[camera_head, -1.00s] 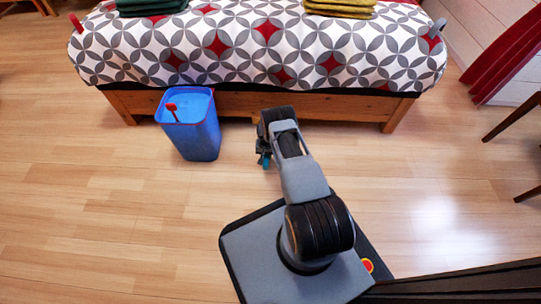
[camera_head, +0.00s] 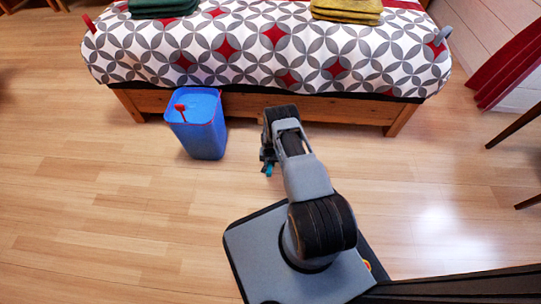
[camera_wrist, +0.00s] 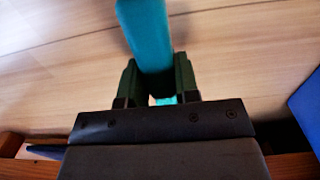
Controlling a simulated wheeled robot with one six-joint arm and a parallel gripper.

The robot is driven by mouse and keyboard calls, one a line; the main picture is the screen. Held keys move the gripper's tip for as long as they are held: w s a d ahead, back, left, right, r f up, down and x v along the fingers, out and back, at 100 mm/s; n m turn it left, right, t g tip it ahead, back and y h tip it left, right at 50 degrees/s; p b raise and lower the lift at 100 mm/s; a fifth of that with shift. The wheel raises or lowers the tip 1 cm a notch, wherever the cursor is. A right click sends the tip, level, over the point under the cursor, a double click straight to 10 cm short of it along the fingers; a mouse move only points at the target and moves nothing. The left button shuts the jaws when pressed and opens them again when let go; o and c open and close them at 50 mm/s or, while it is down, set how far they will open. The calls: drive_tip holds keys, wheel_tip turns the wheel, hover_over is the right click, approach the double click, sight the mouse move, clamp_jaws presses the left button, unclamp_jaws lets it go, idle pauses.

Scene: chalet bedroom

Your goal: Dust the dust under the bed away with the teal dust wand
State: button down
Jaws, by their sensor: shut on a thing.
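My gripper (camera_wrist: 158,88) is shut on the teal dust wand (camera_wrist: 148,38), which runs up out of the top of the wrist view between the two fingers. In the head view only a small teal piece of the wand (camera_head: 268,170) shows below my gripper (camera_head: 266,160), low in front of the bed. The bed (camera_head: 290,106) has a wooden frame and a grey, white and red patterned cover. The space under it is dark, and no dust can be made out in either view.
A blue bin (camera_head: 203,135) with a red item in it stands left of my gripper, close to the bed's front. Folded green cloth (camera_head: 162,7) and yellow cloth (camera_head: 347,9) lie on the bed. Dark chair legs (camera_head: 515,128) are at the right. The wooden floor at the left is open.

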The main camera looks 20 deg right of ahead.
drive_tip(key=s+a+p, duration=0.1)
drive_tip(key=s, duration=0.2)
drive_tip(key=s+a+p, duration=0.3)
drive_tip(key=s+p, duration=0.1)
drive_tip(key=s, duration=0.1)
drive_tip(key=shift+s+a+r, duration=0.1)
drive_tip(key=shift+s+a, duration=0.2)
drive_tip(key=shift+a, duration=0.1)
wheel_tip(320, 180, up, 5)
drive_tip(key=p, duration=0.3)
idle(0.7)
drive_tip(key=w+a+r+n, duration=0.15)
drive_tip(key=w+r, duration=0.25)
drive_tip(key=r, duration=0.9)
drive_tip(key=w+a+r+n, duration=0.15)
drive_tip(key=w+r, duration=0.25)
drive_tip(key=r, duration=0.8)
drive_tip(key=s+a+r+n+p, duration=0.1)
drive_tip(key=s+r+p, duration=0.1)
drive_tip(key=r+p, duration=1.3)
drive_tip(key=s+a+r+n+p, duration=0.1)
drive_tip(key=s+r+p, duration=0.2)
drive_tip(key=r+p, duration=1.2)
wheel_tip(320, 180, up, 8)
drive_tip(key=shift+s+r+n+p, duration=0.1)
drive_tip(key=shift+s+n+p, duration=0.2)
drive_tip(key=shift+n+p, duration=0.1)
